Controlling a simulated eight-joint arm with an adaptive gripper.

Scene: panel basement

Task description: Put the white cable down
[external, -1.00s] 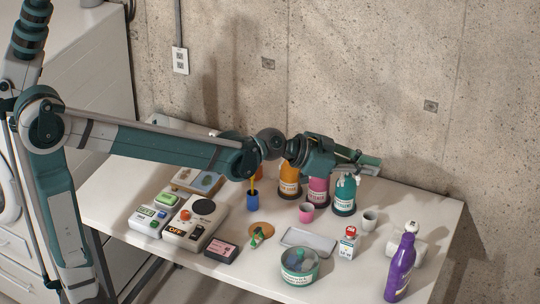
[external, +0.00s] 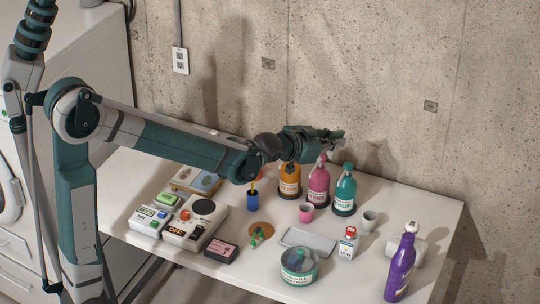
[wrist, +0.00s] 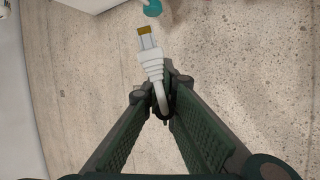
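The white cable (wrist: 153,68) shows in the wrist view as a white plug with a yellowish tip and a short bent lead. The lead runs between the fingertips of my gripper (wrist: 163,113), which are close together on it. In the external view my gripper (external: 337,140) is raised in front of the concrete wall, above the pink and teal bottles and clear of the tabletop. The cable cannot be made out there.
The white table (external: 350,277) holds orange (external: 290,181), pink (external: 318,187) and teal (external: 343,192) bottles, a grey tray (external: 307,242), a bowl (external: 299,268), a purple bottle (external: 401,265) and boxy devices (external: 195,222). Bare tabletop shows near the front edge.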

